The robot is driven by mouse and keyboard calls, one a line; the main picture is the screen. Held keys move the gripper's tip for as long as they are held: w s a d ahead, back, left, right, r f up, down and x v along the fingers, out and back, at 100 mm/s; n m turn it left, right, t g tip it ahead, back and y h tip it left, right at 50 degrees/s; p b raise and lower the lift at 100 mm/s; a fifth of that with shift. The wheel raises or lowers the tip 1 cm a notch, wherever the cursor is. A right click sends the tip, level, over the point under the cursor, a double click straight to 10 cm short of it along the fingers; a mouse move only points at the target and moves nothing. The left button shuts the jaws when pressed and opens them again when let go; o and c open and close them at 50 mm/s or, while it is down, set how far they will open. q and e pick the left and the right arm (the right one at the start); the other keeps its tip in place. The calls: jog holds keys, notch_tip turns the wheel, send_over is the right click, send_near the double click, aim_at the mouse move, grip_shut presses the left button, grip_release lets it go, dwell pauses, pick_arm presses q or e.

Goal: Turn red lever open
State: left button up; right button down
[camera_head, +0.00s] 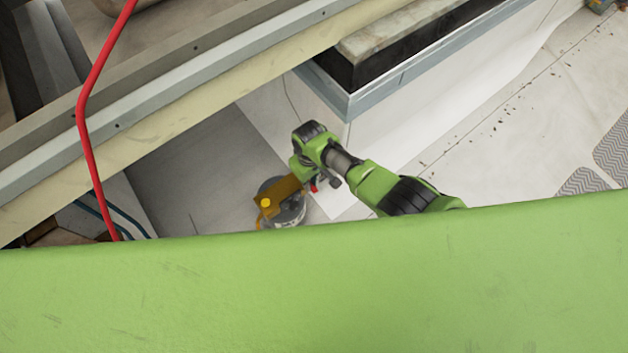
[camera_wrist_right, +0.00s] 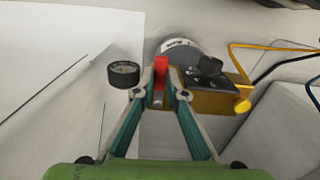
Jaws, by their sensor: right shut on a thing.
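The red lever (camera_wrist_right: 160,75) stands up between the fingertips of my right gripper (camera_wrist_right: 159,93) in the right wrist view. The gripper is shut on it, with one finger on each side. The lever sits beside a yellow-brown valve block (camera_wrist_right: 212,102) with a black knob on top. In the head view the valve block (camera_head: 276,197) is at the end of my green right arm, and a small bit of the red lever (camera_head: 313,187) shows beside it. The lever's lower part is hidden by the fingers. My left gripper is not seen.
A round grey metal part (camera_head: 290,212) lies behind the valve block. A black round gauge or cap (camera_wrist_right: 124,74) is left of the fingers. Yellow handles or bars (camera_wrist_right: 262,50) are at the right. A red cable (camera_head: 85,120) hangs at the left, and a metal-edged wall (camera_head: 345,105) stands behind my arm.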

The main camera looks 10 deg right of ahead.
jog(key=c, duration=2)
grip_release()
jog(key=shift+c, duration=0.2)
